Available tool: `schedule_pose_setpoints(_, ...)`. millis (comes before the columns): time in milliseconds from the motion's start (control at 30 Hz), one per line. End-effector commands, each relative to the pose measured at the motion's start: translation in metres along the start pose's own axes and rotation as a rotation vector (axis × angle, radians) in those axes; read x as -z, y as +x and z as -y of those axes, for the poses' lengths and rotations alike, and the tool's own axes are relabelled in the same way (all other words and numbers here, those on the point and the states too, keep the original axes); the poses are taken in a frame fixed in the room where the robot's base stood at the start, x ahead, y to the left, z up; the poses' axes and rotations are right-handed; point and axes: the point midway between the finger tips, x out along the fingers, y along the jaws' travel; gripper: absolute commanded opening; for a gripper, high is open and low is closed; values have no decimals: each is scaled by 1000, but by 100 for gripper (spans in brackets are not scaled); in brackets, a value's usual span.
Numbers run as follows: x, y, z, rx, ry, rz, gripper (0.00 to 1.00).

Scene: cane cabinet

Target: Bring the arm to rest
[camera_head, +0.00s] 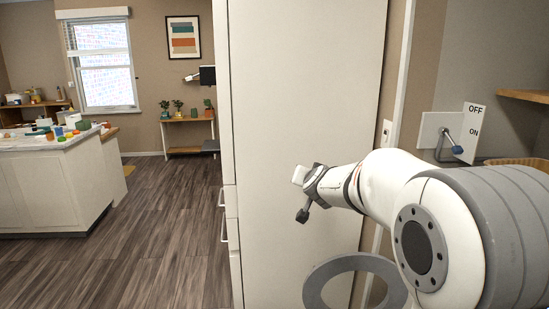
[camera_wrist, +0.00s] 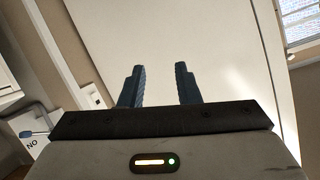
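My arm shows at the right in the head view and reaches toward a tall white cabinet side (camera_head: 300,90). In the wrist view my gripper (camera_wrist: 160,70) has its two dark blue fingers spread apart with nothing between them. The pale cabinet panel (camera_wrist: 200,30) fills the view beyond the fingertips. I cannot tell the exact gap between the fingertips and the panel. In the head view the fingers are not clearly seen at the far end of the arm.
A lever switch (camera_head: 452,140) with an OFF/ON plate (camera_head: 472,132) is on the right wall, near my arm. A wooden shelf (camera_head: 525,96) juts out at the right edge. Open wood floor (camera_head: 150,220) lies to the left, beside a cluttered white counter (camera_head: 50,185).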

Motion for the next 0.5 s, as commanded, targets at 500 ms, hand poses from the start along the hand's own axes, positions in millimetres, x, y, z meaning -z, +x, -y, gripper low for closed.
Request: schedule_pose_setpoints(500,-168,-282,-94,-87,-285,842,30)
